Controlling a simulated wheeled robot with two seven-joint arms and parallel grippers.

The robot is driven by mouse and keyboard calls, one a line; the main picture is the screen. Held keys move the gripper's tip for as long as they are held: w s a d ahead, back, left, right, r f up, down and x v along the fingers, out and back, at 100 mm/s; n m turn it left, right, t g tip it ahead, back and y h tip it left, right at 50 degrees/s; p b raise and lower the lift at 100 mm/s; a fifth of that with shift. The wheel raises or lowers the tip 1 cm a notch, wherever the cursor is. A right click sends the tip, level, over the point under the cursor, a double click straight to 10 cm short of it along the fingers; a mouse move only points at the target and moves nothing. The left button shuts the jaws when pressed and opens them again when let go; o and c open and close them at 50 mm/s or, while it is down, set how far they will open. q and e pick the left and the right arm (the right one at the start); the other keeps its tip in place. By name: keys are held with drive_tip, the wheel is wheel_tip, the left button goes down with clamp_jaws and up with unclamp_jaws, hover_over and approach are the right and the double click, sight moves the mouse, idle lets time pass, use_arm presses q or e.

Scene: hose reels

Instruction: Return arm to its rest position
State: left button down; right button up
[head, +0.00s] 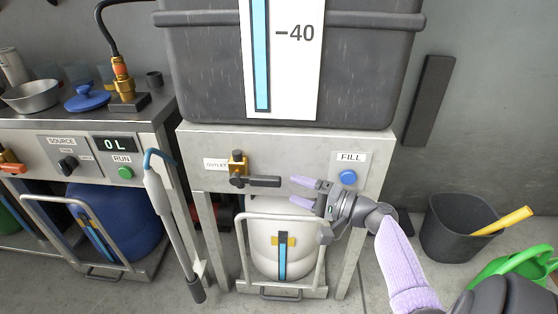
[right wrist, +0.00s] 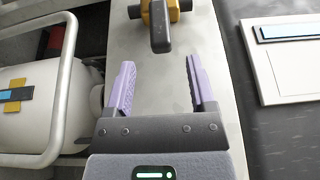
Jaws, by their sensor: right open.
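My right gripper (head: 296,190) is open and empty in front of the tank stand's metal panel, its lilac fingers pointing left. Its tips are near the free end of the dark lever (head: 264,181) of the brass outlet valve (head: 237,163); the lever lies roughly level, pointing right. In the right wrist view the open fingers (right wrist: 160,65) stand apart, with the lever (right wrist: 160,30) just beyond them and nothing between them. Whether they touch it is unclear, but I see no grip. My right arm comes in from the lower right. My left gripper is out of view.
A blue FILL button (head: 348,177) is above my right gripper. A grey tank (head: 205,70) with a level gauge stands on top. A white container (head: 262,225) in a wheeled frame is below. A wand (head: 172,215) hangs at left. A bin (head: 440,236) and green can (head: 515,264) are right.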

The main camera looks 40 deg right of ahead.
drive_tip(key=shift+v, duration=1)
drive_tip(key=shift+f, duration=0.1)
